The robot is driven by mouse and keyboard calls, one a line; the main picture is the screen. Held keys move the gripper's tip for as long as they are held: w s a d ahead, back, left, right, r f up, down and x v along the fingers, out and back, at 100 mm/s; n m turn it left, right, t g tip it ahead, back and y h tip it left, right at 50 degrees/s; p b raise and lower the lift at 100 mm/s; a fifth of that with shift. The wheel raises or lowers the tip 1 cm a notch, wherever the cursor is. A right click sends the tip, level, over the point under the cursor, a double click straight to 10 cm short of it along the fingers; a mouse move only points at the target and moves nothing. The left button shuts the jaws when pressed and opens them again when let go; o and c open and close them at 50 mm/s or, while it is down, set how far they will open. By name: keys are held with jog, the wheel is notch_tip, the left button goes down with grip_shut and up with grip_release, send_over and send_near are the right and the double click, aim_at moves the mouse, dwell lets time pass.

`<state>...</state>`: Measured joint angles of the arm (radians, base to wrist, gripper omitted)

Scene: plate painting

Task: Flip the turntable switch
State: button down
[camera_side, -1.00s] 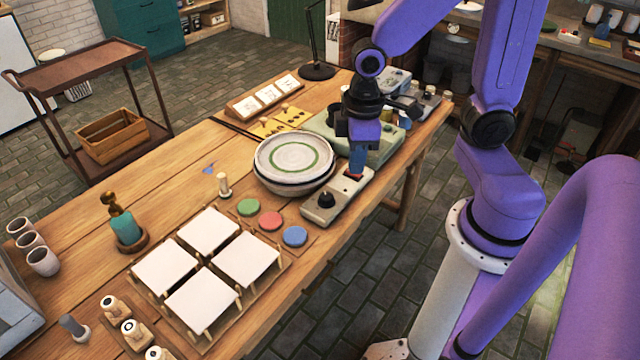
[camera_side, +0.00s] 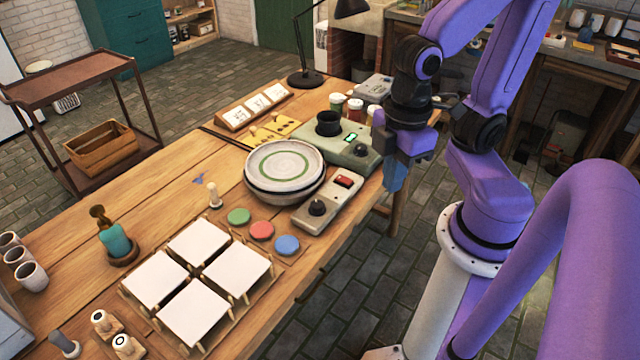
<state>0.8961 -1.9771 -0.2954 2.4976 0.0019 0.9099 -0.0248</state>
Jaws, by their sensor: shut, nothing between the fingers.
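The turntable (camera_side: 285,168) carries a pale plate with a green ring. Its control box (camera_side: 328,203) stands just to the right, near the table's edge, with a black knob (camera_side: 317,207) at the front and a red switch (camera_side: 344,181) at the back. The switch is in full view, but I cannot tell which way it is tipped. My gripper (camera_side: 393,186) points down to the right of the box, apart from the switch and out past the table's edge. Its fingers are shut and hold nothing.
A green-grey device (camera_side: 350,150) with a lit screen stands behind the box, with several small jars beside it. Green, red and blue discs (camera_side: 262,231) and white tiles (camera_side: 198,241) lie at the front. A black lamp (camera_side: 306,77) stands at the back.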

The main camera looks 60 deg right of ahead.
jog(key=w+d+f+n, duration=0.1)
jog(key=w, duration=0.7)
jog(key=n, duration=0.4)
send_over(339, 177)
notch_tip(339, 177, down, 8)
jog(key=shift+f, duration=0.15)
jog(key=shift+d, duration=0.1)
notch_tip(339, 177, down, 14)
